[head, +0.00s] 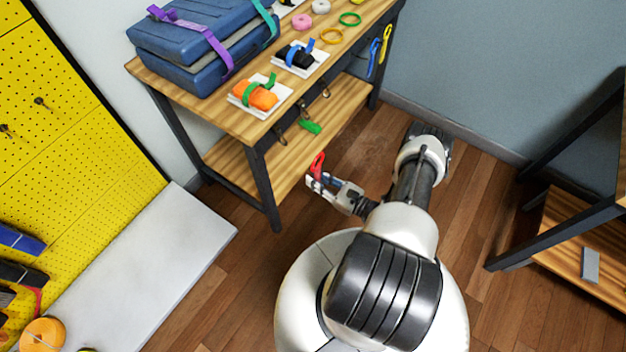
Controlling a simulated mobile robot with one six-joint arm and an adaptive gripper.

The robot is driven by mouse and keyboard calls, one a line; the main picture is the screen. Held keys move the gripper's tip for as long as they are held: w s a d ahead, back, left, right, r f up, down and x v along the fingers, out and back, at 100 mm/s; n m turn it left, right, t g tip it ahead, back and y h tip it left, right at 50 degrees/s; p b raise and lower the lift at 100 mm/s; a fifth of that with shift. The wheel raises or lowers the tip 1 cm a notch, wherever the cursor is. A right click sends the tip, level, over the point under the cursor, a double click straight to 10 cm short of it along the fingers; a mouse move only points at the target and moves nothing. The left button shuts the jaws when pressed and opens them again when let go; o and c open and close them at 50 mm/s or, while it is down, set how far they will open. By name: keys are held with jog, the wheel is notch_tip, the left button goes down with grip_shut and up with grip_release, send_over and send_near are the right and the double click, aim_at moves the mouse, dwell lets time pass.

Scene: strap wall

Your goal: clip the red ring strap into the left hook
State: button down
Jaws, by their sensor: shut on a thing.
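The red ring strap (318,162) stands up from the tips of my gripper (317,181), which is shut on it. My gripper is in front of the wooden workbench, over the floor side of its lower shelf. Several dark hooks hang under the bench's front edge; the left hook (280,136) is nearest the front corner leg. The red strap is to the right of and below this hook in the picture, apart from it. The exact grip on the strap is too small to make out.
The workbench (228,117) carries blue cases (198,45), an orange bundle (262,98), a black bundle (295,55) and coloured rings. A green piece (310,127) is by the hooks. A second table (560,262) stands right. Open floor lies between.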

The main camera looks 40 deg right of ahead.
jog(key=shift+w, duration=0.6)
jog(key=w+a+f, duration=0.3)
jog(key=w+a, duration=0.1)
jog(key=w, duration=0.7)
jog(key=shift+b, duration=0.45)
dwell(1.0)
jog(key=shift+a+f, duration=0.1)
jog(key=shift+a, duration=0.05)
dwell(0.5)
jog(key=c, duration=1.4)
grip_release()
jog(key=shift+o, duration=0.2)
jog(key=shift+s, duration=0.15)
